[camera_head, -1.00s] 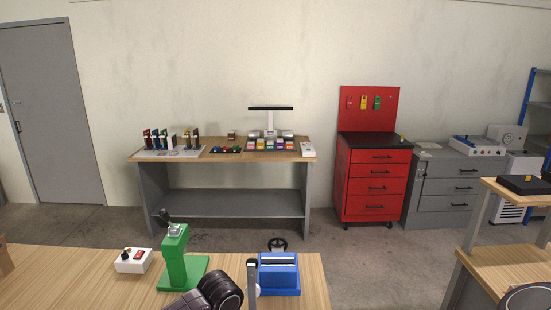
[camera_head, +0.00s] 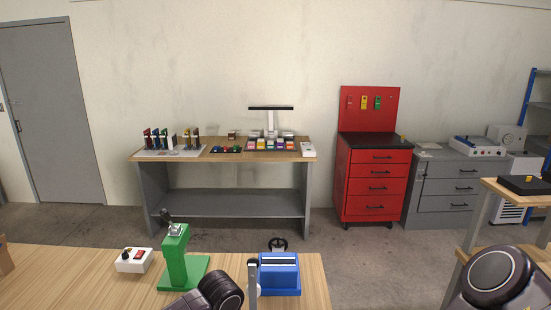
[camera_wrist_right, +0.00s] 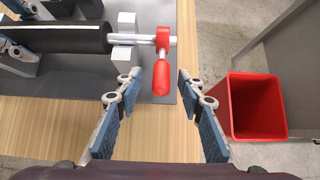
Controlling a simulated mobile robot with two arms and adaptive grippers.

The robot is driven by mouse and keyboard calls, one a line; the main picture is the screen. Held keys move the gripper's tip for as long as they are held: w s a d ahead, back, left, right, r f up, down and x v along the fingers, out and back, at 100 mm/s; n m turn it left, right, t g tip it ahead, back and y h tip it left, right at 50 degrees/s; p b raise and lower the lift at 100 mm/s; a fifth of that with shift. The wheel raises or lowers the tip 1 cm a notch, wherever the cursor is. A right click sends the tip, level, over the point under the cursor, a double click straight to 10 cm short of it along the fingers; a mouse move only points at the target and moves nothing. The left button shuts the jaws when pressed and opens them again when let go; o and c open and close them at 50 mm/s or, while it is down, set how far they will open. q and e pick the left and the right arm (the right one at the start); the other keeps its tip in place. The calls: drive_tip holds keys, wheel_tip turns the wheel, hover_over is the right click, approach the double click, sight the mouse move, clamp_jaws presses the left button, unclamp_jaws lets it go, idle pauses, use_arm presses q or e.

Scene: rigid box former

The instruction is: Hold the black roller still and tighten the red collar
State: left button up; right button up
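The black roller (camera_wrist_right: 60,39) lies level at the upper left of the right wrist view, its pale shaft running right through a light block. The red collar (camera_wrist_right: 165,40) sits at the shaft's right end, with a rounded red handle (camera_wrist_right: 161,80) pointing toward my right gripper. My right gripper (camera_wrist_right: 159,75) is open, its fingers on either side of the handle with gaps showing. My left gripper (camera_wrist_right: 16,50) is partly visible at the left edge, fingers above and below the roller; its grip is unclear. The head view shows neither roller nor gripper tips.
A red bin (camera_wrist_right: 255,105) stands right of the wooden table (camera_wrist_right: 155,140). In the head view, a green press (camera_head: 176,260), a blue device (camera_head: 279,274) and a white switch box (camera_head: 134,260) stand on the near bench. A workbench (camera_head: 225,202) and red cabinet (camera_head: 376,185) stand behind.

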use_arm(q)
drive_tip(key=shift+w+r, duration=0.1)
use_arm(e)
drive_tip(key=shift+r, duration=0.1)
drive_tip(key=v, duration=0.8)
drive_tip(key=shift+w+d, duration=0.1)
use_arm(q)
drive_tip(key=o, duration=1.3)
drive_tip(key=shift+c, duration=0.2)
